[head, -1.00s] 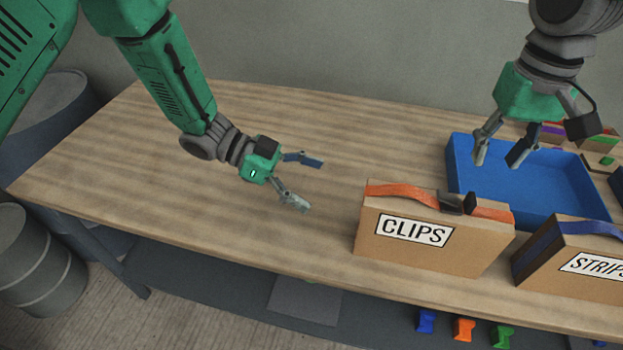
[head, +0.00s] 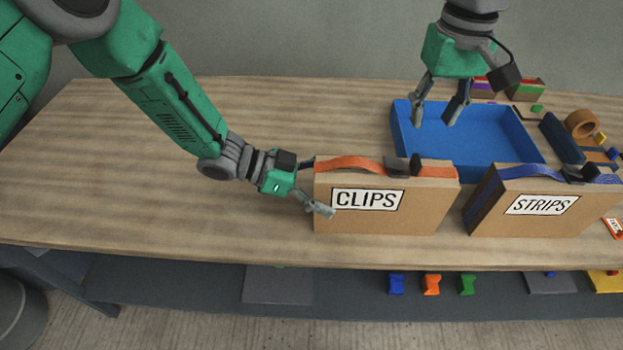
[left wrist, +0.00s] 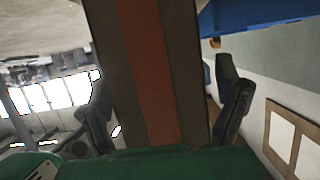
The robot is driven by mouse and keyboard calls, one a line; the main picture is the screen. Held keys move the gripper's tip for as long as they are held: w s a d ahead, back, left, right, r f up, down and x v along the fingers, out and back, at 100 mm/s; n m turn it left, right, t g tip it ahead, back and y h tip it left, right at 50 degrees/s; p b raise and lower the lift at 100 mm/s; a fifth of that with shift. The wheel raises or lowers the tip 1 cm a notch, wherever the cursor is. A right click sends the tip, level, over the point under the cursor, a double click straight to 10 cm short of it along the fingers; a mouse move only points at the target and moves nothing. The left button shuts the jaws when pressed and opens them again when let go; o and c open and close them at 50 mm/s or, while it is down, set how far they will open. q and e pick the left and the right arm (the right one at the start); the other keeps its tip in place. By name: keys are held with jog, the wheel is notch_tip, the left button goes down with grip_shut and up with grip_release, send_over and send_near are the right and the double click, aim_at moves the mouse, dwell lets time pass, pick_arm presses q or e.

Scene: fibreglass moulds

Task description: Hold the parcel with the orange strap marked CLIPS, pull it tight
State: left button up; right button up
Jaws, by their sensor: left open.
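The CLIPS parcel (head: 430,212), a brown box with a white label, stands upright near the table's front edge. An orange strap (head: 348,162) runs over its top, bowed up on the left, through a dark buckle (head: 402,165). My left gripper (head: 318,188) is open at the parcel's left end, one finger in front, the other mostly hidden behind it. In the left wrist view the parcel's end and strap (left wrist: 145,70) lie between the spread fingers, with gaps visible beside them. My right gripper (head: 434,118) is open and empty above the blue tray.
The blue tray (head: 530,146) stands behind the parcel. The STRIPS parcel (head: 560,222) with a blue strap stands close to its right. A tape roll (head: 581,124) and small parts lie at the right. The table's left side is clear.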

aim_at(419, 162)
pick_arm(q)
jog(key=shift+d, duration=0.2)
jog(key=shift+c, duration=0.3)
jog(key=c, duration=1.7)
pick_arm(e)
jog(key=shift+o, duration=1.7)
jog(key=f+n, duration=0.3)
jog(key=n, duration=0.2)
jog(key=f+n, duration=0.4)
jog(key=n, duration=0.2)
jog(key=f+n, duration=0.3)
jog(key=n, duration=0.2)
jog(key=shift+d+f, duration=0.2)
jog(key=shift+f, duration=0.2)
